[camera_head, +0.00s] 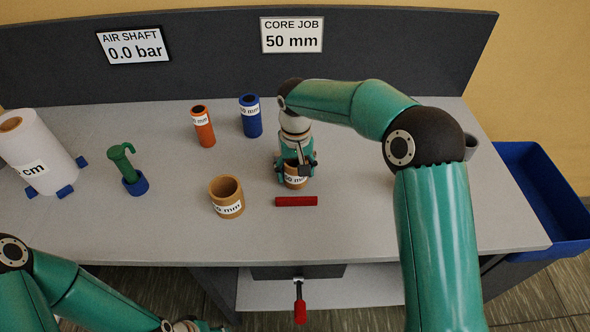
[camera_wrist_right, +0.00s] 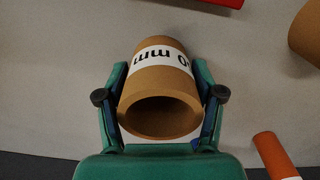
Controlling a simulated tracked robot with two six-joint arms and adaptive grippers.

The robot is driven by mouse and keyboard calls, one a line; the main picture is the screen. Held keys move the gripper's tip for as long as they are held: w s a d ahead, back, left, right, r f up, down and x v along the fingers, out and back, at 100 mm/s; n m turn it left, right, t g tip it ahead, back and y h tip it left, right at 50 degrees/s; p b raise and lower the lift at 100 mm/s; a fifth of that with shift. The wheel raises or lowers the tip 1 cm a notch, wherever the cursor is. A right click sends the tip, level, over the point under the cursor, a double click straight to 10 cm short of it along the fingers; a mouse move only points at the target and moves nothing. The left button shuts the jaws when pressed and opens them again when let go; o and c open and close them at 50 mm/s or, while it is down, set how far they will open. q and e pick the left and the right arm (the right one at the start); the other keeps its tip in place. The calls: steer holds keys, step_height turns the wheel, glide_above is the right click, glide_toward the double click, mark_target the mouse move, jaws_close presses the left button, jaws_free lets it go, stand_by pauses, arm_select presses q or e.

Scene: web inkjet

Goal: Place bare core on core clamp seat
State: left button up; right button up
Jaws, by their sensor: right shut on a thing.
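My right gripper (camera_head: 295,168) is shut on a brown cardboard core (camera_head: 296,182) over the table, behind a red bar. In the right wrist view the core (camera_wrist_right: 160,116) sits between the two fingers of the gripper (camera_wrist_right: 160,100), its open end facing the camera and a white "mm" label on its side. I cannot tell whether the core touches the table. A second, wider brown core (camera_head: 227,198) stands to its left. I cannot pick out the core clamp seat for certain. My left gripper (camera_head: 195,326) is cut off at the bottom edge.
The red bar (camera_head: 296,201) lies just in front. Orange (camera_head: 204,128) and blue (camera_head: 250,117) tubes stand behind. A white roll (camera_head: 38,150) and a green hooked piece on a blue base (camera_head: 134,185) are left. A blue bin (camera_head: 540,195) is right; a red-handled clamp (camera_head: 300,305) hangs below.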

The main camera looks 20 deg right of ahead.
steer(key=o, duration=1.2)
steer(key=shift+r, duration=0.1)
step_height(320, 180, up, 12)
steer(key=shift+f, duration=0.1)
